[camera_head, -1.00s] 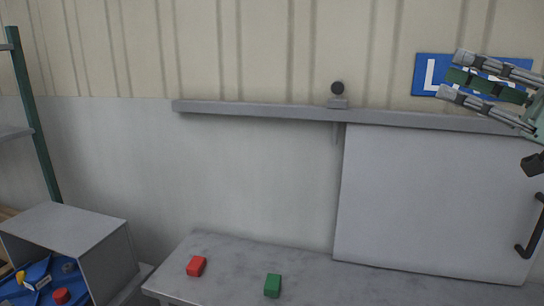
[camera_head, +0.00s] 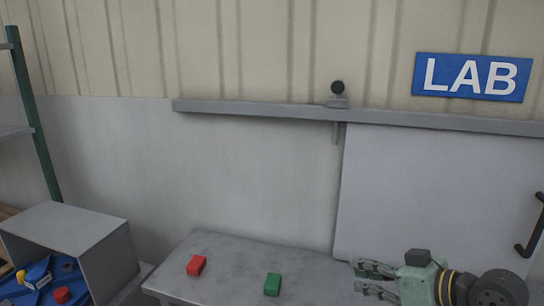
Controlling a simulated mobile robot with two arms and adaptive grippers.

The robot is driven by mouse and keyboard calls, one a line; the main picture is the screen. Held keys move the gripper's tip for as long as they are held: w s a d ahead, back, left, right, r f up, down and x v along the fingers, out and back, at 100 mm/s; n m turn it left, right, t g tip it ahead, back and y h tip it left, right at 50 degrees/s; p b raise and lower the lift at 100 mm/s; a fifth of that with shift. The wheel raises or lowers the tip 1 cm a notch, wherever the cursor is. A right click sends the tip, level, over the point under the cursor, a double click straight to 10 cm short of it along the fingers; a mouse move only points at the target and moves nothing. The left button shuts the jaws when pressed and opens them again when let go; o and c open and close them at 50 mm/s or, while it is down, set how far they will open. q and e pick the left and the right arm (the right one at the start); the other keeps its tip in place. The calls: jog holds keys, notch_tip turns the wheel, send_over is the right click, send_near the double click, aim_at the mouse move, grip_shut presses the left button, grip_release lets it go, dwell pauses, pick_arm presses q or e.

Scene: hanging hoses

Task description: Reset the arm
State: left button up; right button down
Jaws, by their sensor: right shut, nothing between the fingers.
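My right gripper (camera_head: 366,279) is at the lower right of the head view. It is shut and empty, its fingers pointing left, in front of the grey bench (camera_head: 232,258) and the sliding door (camera_head: 430,190). The green wrist and round dark joints of my right arm show to the right of the fingers. My left gripper is not in view.
A red block (camera_head: 196,265) and a green block (camera_head: 272,284) lie on the bench, left of my right gripper. A grey box (camera_head: 78,232) with blue parts stands at lower left. A dark door handle (camera_head: 533,225) is at the right edge. A blue LAB sign (camera_head: 472,77) hangs above.

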jog(key=s+a+f+m+g+h, duration=0.1)
jog(key=s+f+h, duration=0.1)
jog(key=s+f, duration=0.5)
jog(key=s+a+f+m+g+h, duration=0.15)
jog(key=s+f, duration=0.25)
jog(key=f, duration=0.6)
jog(key=s+d+f+m+g+h, duration=0.1)
jog(key=s+d+f+g+h, duration=0.1)
jog(key=s+f, duration=0.5)
jog(key=s+d+f+m+g+h, duration=0.2)
jog(key=s+f+h, duration=0.1)
jog(key=s, duration=0.8)
notch_tip(320, 180, down, 27)
jog(key=s+g, duration=0.1)
jog(key=s, duration=0.1)
jog(key=s+d+f+g, duration=0.1)
jog(key=s+d+f, duration=0.1)
jog(key=s+f, duration=1.3)
jog(key=shift+s+d+n, duration=0.4)
jog(key=shift+s+n, duration=0.05)
jog(key=shift+s, duration=0.25)
